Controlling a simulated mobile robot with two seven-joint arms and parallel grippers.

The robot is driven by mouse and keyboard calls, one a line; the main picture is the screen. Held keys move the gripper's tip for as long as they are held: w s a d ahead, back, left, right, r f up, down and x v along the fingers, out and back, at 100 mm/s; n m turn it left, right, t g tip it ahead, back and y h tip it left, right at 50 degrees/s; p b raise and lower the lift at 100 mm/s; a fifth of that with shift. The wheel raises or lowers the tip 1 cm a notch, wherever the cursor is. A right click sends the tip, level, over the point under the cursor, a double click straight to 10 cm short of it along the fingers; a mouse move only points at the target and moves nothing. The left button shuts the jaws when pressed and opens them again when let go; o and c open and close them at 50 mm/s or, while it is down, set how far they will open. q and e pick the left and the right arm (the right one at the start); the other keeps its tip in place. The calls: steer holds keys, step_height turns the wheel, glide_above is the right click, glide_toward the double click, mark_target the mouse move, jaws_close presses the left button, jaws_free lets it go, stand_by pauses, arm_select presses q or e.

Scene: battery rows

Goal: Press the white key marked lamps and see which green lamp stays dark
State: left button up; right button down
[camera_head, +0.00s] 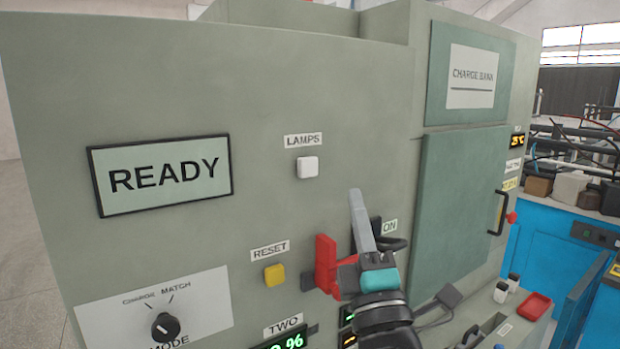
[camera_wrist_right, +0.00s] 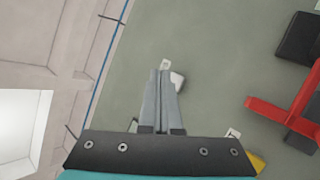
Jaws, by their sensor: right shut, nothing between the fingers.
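The white key (camera_head: 307,167) sits on the grey-green panel below the LAMPS label (camera_head: 303,140). My right gripper (camera_head: 356,196) is shut and empty, with its fingers pointing up, to the right of and below the key in the head view. In the right wrist view, the closed fingers (camera_wrist_right: 160,74) lie just beside the white key (camera_wrist_right: 178,80) and partly cover it. I cannot tell whether they touch it. I cannot make out a row of green lamps in either view. My left gripper is not in view.
A red lever (camera_head: 325,264) and the ON label (camera_head: 390,227) are near my right gripper. A yellow RESET key (camera_head: 274,274), READY screen (camera_head: 162,175) and MODE knob (camera_head: 165,327) are on the panel. A green cabinet door (camera_head: 462,205) with black handle (camera_head: 498,213) is to the right.

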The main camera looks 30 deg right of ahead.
mark_target(308, 167)
steer(key=shift+s+a+r+n+t+y, duration=0.2)
steer(key=shift+r+n+t, duration=0.2)
steer(key=shift+r, duration=0.2)
steer(key=shift+s+a+r+n+t+y, duration=0.1)
steer(key=shift+s+r+n+t, duration=0.15)
steer(key=shift+r+n, duration=0.3)
steer(key=shift+w, duration=0.1)
steer(key=shift+w+a+b, duration=0.2)
steer(key=shift+w+b, duration=0.25)
steer(key=shift+w, duration=1.75)
steer(key=shift+w+a+b, duration=0.15)
steer(key=shift+w+b, duration=0.3)
steer(key=shift+w, duration=1.75)
steer(key=shift+w, duration=0.1)
steer(key=shift+w, duration=0.3)
